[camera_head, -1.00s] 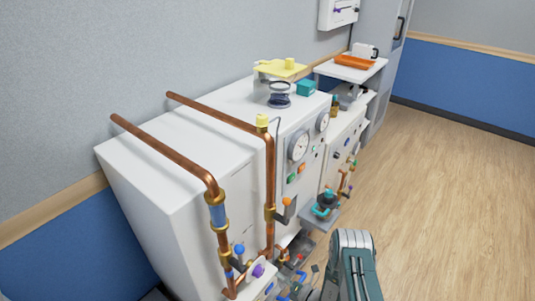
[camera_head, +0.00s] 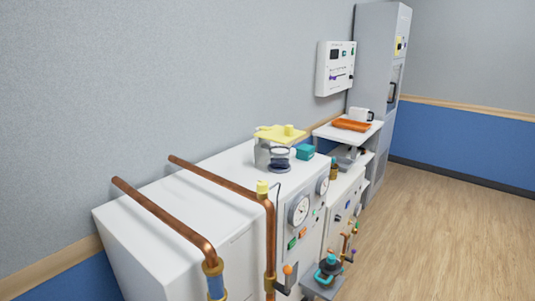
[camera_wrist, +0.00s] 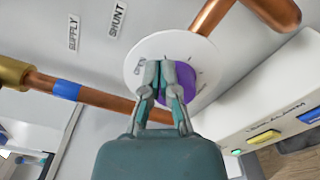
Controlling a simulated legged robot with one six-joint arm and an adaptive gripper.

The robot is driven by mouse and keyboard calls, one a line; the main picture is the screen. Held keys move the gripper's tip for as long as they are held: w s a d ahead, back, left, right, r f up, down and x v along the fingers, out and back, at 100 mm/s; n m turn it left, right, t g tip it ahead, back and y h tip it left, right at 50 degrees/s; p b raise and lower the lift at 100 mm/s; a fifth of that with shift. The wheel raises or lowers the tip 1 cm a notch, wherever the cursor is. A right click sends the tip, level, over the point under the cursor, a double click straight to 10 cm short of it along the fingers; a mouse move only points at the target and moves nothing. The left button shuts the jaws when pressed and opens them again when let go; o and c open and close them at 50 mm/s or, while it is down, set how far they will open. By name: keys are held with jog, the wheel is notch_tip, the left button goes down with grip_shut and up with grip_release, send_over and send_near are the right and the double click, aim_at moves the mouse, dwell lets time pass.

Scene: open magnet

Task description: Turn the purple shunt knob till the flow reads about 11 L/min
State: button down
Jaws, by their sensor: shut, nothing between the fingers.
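The purple shunt knob (camera_wrist: 178,84) shows in the wrist view in front of a white round dial (camera_wrist: 143,50) with tick marks and partly hidden lettering. My gripper (camera_wrist: 166,66) is shut, its fingertips together over the left part of the knob in the picture. I cannot tell whether the fingertips touch the knob. A "SHUNT" label (camera_wrist: 117,20) and a "SUPPLY" label (camera_wrist: 73,33) are on the panel at upper left. The flow reading cannot be made out.
Copper pipes (camera_wrist: 110,97) run beside the dial. A white alarm box (camera_wrist: 235,110) with a yellow button (camera_wrist: 263,137) is at right. In the head view, white cabinets (camera_head: 150,225) with gauges (camera_head: 299,210) line the wall. The wooden floor (camera_head: 440,220) at right is clear.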

jog(key=shift+s+f, duration=0.15)
jog(key=shift+f, duration=0.05)
dwell(0.4)
jog(key=shift+w+d+f, duration=0.25)
jog(key=shift+w+f, duration=0.15)
jog(key=shift+f, duration=0.2)
jog(key=shift+w+d+f, duration=0.1)
jog(key=shift+f, duration=0.5)
dwell(0.4)
jog(key=shift+w, duration=0.1)
jog(key=v, duration=0.6)
jog(key=shift+w+d, duration=0.25)
jog(key=shift+a+r, duration=0.1)
jog(key=shift+r, duration=0.05)
